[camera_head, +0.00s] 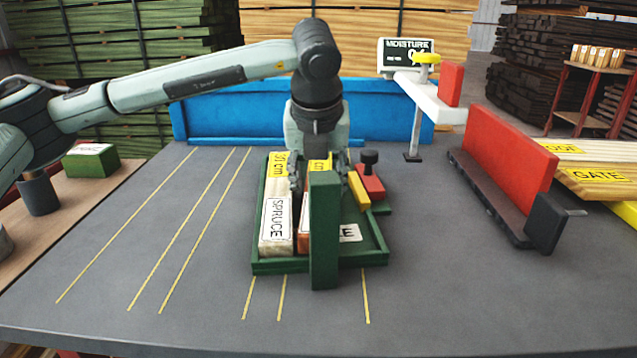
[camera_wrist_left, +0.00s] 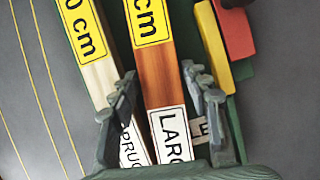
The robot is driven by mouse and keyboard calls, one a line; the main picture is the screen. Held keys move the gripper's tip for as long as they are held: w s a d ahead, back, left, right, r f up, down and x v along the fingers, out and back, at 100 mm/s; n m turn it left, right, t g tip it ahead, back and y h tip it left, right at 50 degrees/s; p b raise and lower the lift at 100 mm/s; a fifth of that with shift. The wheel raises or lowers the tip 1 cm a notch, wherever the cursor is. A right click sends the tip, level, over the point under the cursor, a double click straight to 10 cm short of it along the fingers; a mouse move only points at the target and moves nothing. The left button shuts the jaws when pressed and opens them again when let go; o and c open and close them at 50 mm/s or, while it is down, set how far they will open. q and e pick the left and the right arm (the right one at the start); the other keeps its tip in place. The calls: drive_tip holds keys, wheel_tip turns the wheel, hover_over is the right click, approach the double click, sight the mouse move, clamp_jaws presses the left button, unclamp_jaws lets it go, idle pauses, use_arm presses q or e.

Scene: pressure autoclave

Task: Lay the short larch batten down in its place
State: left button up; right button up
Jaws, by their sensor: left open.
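The larch batten (camera_wrist_left: 158,75) is red-brown, with a yellow "cm" label and a white "LARC" label. In the head view the larch batten (camera_head: 304,236) is mostly hidden behind a green upright block (camera_head: 324,235) and my gripper. It lies alongside the pale spruce batten (camera_head: 276,232) within the green tray (camera_head: 262,266). My left gripper (camera_head: 320,178) points down over the tray. In the wrist view my left gripper (camera_wrist_left: 165,92) is open, with one finger on each side of the larch batten. Whether the batten rests on the tray floor is unclear. My right gripper is not in view.
A yellow strip (camera_head: 359,191) and red block with a black knob (camera_head: 369,182) stand at the tray's right. A partly hidden white label (camera_head: 350,233) lies inside the tray. A red fence (camera_head: 510,185) stands further right. The grey table (camera_head: 130,230) is clear on the left.

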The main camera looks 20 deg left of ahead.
use_arm(q)
drive_tip(key=v, duration=1.2)
